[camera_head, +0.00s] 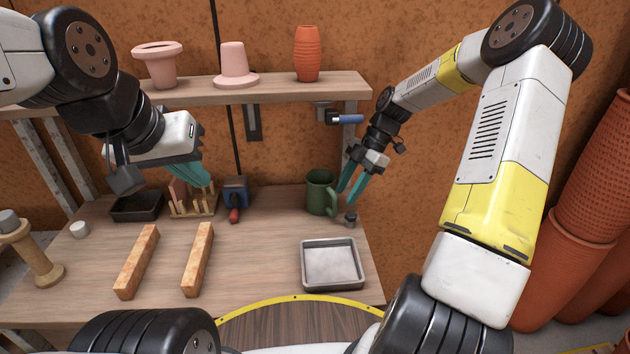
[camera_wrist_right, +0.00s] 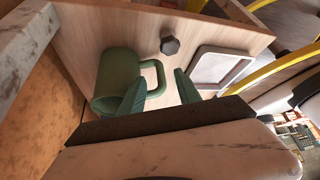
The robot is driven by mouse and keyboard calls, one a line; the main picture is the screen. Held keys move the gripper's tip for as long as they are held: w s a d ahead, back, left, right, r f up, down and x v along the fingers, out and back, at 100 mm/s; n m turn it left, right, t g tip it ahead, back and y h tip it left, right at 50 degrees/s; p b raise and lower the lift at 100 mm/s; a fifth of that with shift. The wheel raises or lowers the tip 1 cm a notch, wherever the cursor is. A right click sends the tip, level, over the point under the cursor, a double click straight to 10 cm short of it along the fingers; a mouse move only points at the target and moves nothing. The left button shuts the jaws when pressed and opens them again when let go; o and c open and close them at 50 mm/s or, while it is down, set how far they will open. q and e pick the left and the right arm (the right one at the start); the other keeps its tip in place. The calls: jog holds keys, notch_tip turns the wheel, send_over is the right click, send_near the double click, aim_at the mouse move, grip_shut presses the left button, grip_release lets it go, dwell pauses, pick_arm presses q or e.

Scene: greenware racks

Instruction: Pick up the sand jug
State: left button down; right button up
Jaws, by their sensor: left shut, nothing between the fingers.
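The only jug I see is a green one (camera_head: 318,195), upright at the back right of the bench, with its handle toward the right. It also shows in the right wrist view (camera_wrist_right: 113,78). My right gripper (camera_head: 347,192) is open at the jug's right, handle side. In the right wrist view its teal fingers (camera_wrist_right: 160,78) are apart, with the handle showing between them; I cannot tell whether they touch it. My left gripper (camera_head: 204,181) is shut and empty above the small wooden rack at the back left.
A grey tray (camera_head: 332,285) and a small dark knob (camera_head: 350,220) are near the jug. Two bars (camera_head: 137,262) (camera_head: 198,260) lie mid-bench. A blue tool (camera_head: 236,190) stands left of the jug. The shelf (camera_head: 270,90) above holds two pink pots and an orange vase (camera_head: 307,55).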

aim_at(337, 207)
jog(key=x, duration=0.7)
jog(key=shift+a+f, duration=0.15)
jog(key=shift+f, duration=0.15)
grip_shut()
dwell(1.1)
